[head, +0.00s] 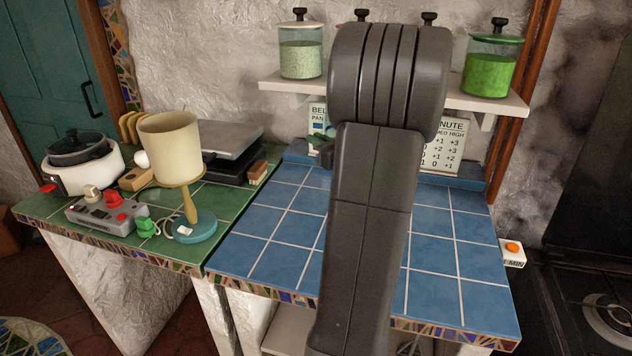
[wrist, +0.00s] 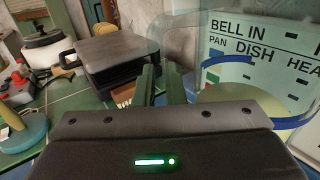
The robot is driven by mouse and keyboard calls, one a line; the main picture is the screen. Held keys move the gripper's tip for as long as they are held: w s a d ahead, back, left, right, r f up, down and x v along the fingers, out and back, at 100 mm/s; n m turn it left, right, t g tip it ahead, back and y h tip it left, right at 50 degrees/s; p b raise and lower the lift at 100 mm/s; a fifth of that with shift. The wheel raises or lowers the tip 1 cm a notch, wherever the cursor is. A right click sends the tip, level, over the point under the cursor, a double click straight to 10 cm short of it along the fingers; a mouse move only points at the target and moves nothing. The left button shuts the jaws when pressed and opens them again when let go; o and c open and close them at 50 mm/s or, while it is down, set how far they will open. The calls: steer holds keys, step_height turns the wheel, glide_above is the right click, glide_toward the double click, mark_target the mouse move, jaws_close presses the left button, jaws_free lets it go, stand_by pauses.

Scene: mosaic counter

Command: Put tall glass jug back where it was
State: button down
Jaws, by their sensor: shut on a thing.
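The tall glass jug (wrist: 190,45) shows in the wrist view as a large clear wall right of centre, with a pale yellowish patch and a blue band low down. My gripper (wrist: 163,82) has its two dark green fingers close together at the jug's left side, shut on it. The exact spot of the grip is hard to make out. In the head view my arm hides the jug; part of my gripper (head: 320,147) shows left of the arm, in front of the sign at the back of the blue-tiled counter (head: 268,222).
A shelf (head: 510,104) with lidded jars hangs above the counter. A bell sign (head: 445,147) stands at the back. The green-tiled counter to the left holds a cream-shaded lamp (head: 170,145), a black grill (head: 228,150), a cooker (head: 85,165) and a control box. The visible blue tiles are clear.

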steer(key=a+g, duration=0.1)
steer(key=a, duration=0.6)
steer(key=shift+n+y, duration=0.4)
step_height(320, 180, down, 9)
steer(key=shift+d+r+b, duration=0.1)
steer(key=shift+d+b, duration=0.05)
steer(key=shift+b, duration=0.4)
steer(key=shift+w+f, duration=0.1)
steer(key=shift+f, duration=0.15)
steer(key=c, duration=1.5)
jaws_free()
steer(key=shift+r, duration=0.15)
steer(key=v, duration=1.1)
steer(key=shift+s+d+b, duration=0.2)
steer(key=shift+s+b, duration=0.1)
steer(key=shift+b, duration=0.05)
steer(key=shift+s+d, duration=0.15)
steer(key=shift+s, duration=0.05)
